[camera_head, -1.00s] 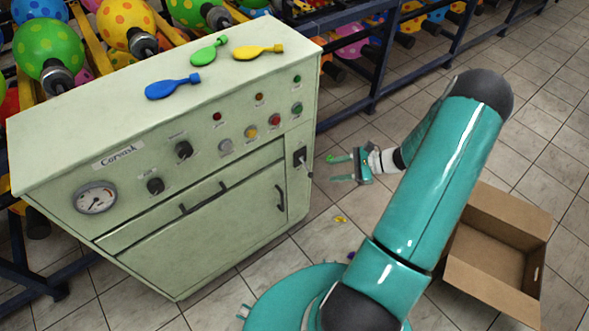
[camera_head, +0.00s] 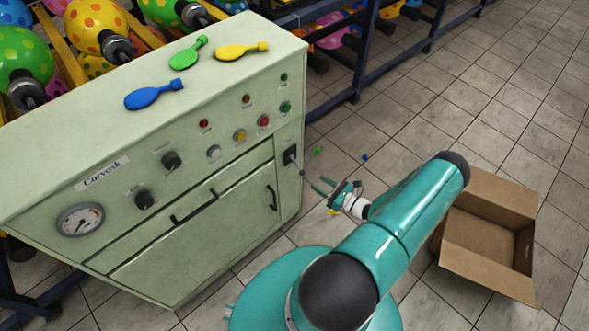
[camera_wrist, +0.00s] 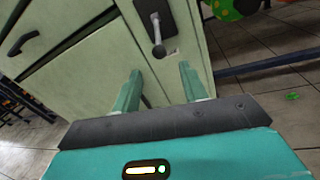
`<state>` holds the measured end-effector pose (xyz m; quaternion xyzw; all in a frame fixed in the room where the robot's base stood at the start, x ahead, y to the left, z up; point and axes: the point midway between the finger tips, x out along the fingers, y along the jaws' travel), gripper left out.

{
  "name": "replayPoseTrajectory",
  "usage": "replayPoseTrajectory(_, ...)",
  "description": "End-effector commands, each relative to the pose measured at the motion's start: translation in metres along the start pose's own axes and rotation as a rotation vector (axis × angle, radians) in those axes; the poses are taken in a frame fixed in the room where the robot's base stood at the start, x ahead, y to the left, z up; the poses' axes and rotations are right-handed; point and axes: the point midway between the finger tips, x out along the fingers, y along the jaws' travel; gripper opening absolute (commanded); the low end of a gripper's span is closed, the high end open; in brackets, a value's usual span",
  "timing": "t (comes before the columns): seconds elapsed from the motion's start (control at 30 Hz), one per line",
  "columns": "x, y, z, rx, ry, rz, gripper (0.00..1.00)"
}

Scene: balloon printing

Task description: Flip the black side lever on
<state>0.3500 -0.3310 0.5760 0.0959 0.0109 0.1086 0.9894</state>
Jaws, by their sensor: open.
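The side lever, a grey stem with a rounded tip on a black plate (camera_head: 290,155), sits on the right edge of the pale green machine's front (camera_head: 235,205). In the wrist view the lever (camera_wrist: 157,35) is ahead of my gripper, its stem pointing down toward the camera. My gripper (camera_head: 318,184) is open and empty, just right of and slightly below the lever. In the wrist view its two green fingers (camera_wrist: 162,78) are apart, with the lever's tip beyond the gap between them. I see no contact with the lever.
Blue (camera_head: 153,94), green (camera_head: 188,53) and yellow (camera_head: 241,50) deflated balloons lie on the machine top. An open cardboard box (camera_head: 487,235) stands on the floor at right. A rack with printed balloons (camera_head: 95,30) is behind. The tiled floor between is mostly clear.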

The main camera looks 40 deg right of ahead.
Motion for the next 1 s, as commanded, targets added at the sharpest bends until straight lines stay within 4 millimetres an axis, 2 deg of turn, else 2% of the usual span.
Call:
replayPoseTrajectory(0.3, 0.065, 0.002, 0.000, 0.000, 0.000, 0.005, 0.43)
replayPoseTrajectory(0.5, 0.101, 0.002, 0.000, -0.001, 0.001, 0.007, 0.43)
replayPoseTrajectory(0.7, 0.117, 0.001, 0.000, -0.001, 0.001, 0.006, 0.43)
replayPoseTrajectory(0.97, 0.118, 0.001, 0.000, -0.001, 0.001, 0.005, 0.43)
replayPoseTrajectory(1.0, 0.118, 0.001, 0.000, -0.001, 0.002, 0.005, 0.35)
